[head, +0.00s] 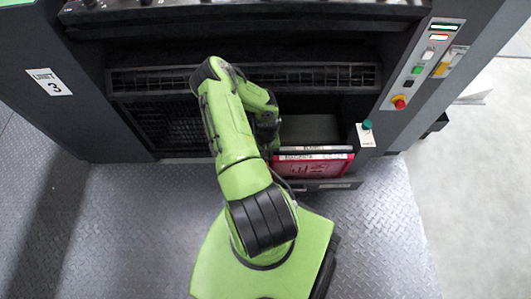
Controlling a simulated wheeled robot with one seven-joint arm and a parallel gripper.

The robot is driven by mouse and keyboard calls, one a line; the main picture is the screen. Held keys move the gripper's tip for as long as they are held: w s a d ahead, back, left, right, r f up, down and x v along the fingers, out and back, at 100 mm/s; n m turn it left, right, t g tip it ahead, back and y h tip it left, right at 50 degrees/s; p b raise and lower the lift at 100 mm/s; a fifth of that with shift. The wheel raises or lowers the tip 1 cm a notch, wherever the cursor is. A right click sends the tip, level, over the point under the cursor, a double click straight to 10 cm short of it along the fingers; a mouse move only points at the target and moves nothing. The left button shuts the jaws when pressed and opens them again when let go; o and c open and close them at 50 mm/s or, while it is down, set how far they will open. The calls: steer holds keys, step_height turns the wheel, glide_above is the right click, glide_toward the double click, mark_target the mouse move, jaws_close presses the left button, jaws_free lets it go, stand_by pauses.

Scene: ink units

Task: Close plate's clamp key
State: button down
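The plate's clamp key cannot be made out in the head view. A red panel with dark markings (313,166) sits low in the machine's opening, with a pale strip along its top edge. Whether it is the plate cannot be told. My green arm rises from my base, bends at the top left and comes back down to the right. The dark end of my arm (267,130) is just left of and above the red panel. My fingers are hidden or too small to tell, so their opening and any contact are unclear.
The dark machine (130,60) has a "UNIT 3" label (49,82). A teal knob (367,125) stands right of the opening. A control strip with a red button (400,103) is further right. The tread-plate floor (385,240) is clear at the right.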

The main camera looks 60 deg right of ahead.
steer(key=n+p, duration=0.1)
steer(key=n, duration=0.3)
steer(key=shift+r+p, duration=0.1)
steer(key=shift+p, duration=0.2)
steer(key=n+p, duration=0.1)
steer(key=n, duration=0.3)
steer(key=shift+n+p, duration=0.3)
steer(key=shift+p, duration=0.05)
steer(key=n+p, duration=0.1)
steer(key=n, duration=0.3)
steer(key=shift+p, duration=0.35)
steer(key=shift+n+p, duration=0.8)
steer(key=shift+n, duration=1.5)
steer(key=c, duration=1)
jaws_free()
steer(key=shift+c, duration=0.2)
